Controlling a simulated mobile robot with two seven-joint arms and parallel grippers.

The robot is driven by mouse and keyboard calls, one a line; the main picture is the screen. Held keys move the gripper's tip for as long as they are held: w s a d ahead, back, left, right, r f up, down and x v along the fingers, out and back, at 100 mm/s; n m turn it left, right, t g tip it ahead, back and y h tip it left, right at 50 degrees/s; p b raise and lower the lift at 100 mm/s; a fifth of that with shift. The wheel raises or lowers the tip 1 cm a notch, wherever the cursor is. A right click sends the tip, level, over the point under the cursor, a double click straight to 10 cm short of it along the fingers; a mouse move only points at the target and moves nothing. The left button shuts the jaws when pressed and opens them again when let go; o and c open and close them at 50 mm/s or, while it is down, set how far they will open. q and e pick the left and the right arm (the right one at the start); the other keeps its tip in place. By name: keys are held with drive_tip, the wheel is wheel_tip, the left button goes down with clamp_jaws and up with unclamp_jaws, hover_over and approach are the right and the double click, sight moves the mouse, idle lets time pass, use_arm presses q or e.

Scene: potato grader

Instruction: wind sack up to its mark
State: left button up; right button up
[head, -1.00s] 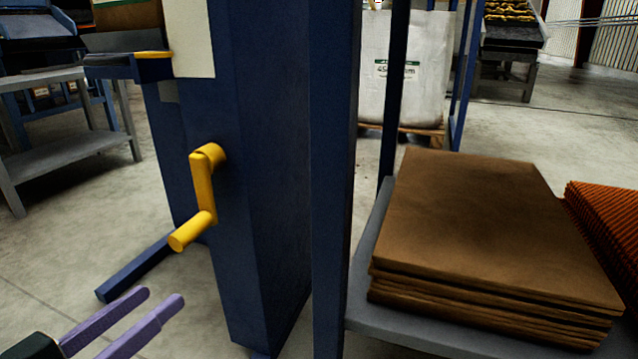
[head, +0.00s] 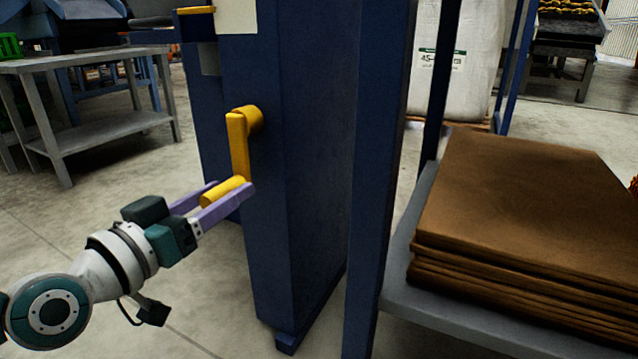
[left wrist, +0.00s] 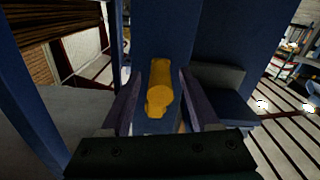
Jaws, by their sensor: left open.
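A yellow crank (head: 238,146) sits on the side of a blue post (head: 305,170), with its arm hanging down and its handle (head: 222,191) at the low end, pointing out toward me. My left gripper (head: 231,192) is open, with its two purple fingers one on each side of the handle. In the left wrist view the yellow handle (left wrist: 160,92) stands between the open fingers, with a gap on both sides. My right gripper is not in view.
A stack of brown sacks (head: 530,215) lies on a grey shelf (head: 470,325) at right, beside a blue upright (head: 385,170). A grey table (head: 85,60) stands at back left. A white bulk bag (head: 450,75) stands behind. The floor at left is clear.

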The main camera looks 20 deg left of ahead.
use_arm(q)
drive_tip(key=shift+c, duration=0.4)
clamp_jaws()
idle(0.9)
